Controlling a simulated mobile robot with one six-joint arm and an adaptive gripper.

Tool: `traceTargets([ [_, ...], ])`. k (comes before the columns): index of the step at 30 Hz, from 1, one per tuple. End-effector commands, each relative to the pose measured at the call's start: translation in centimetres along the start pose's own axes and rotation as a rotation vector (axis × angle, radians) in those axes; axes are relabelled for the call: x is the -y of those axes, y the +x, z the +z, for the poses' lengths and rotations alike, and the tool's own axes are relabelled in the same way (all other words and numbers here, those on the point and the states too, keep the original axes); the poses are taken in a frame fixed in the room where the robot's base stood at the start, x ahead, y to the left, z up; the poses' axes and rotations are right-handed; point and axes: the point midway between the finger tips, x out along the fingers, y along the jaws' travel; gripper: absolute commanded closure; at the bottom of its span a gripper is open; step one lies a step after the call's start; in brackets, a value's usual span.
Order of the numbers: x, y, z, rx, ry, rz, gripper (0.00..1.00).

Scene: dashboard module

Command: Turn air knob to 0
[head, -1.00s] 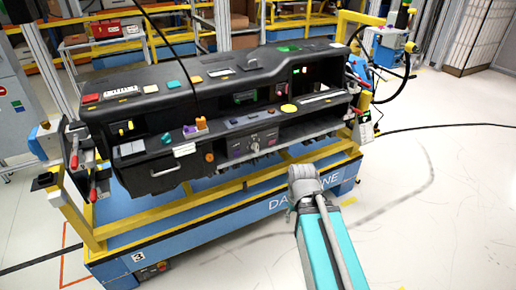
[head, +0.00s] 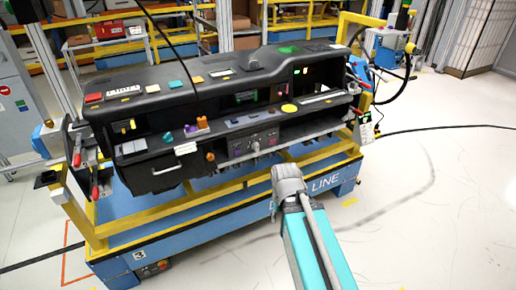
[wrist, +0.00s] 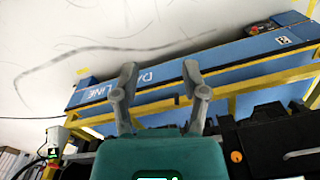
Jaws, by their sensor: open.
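The black dashboard module (head: 200,108) sits on a blue and yellow line frame. Its control panel (head: 253,143) with small round knobs is at the lower middle of the front in the head view. The knobs' markings and pointer positions are too small to read, so I cannot tell which is the air knob or its setting. My gripper (wrist: 160,70) is open and empty in the wrist view, its two grey fingers apart. In the head view my arm's grey end is in front of and below the panel, apart from it; the fingers are not clear there.
The blue base beam (head: 205,225) and yellow rails (head: 225,188) run below the dashboard. The wrist view shows them upside down, with the dashboard's dark edge (wrist: 270,135) at the lower right. The white floor (head: 430,210) at the right is clear.

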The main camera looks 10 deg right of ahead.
Motion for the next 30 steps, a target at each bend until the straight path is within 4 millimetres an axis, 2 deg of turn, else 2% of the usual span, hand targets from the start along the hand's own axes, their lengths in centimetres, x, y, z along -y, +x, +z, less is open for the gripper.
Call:
traceTargets([
  [5,0.3,0.6,-0.7,-0.017,0.026,-0.025,0.43],
  [11,2.3,2.5,-3.3,-0.085,0.147,-0.140,0.43],
  [18,5.0,5.1,-9.5,-0.200,0.469,-0.434,0.43],
  [22,6.0,5.7,-13.3,-0.236,0.688,-0.636,0.43],
  [30,5.9,5.7,-20.8,-0.212,1.161,-1.087,0.43],
])
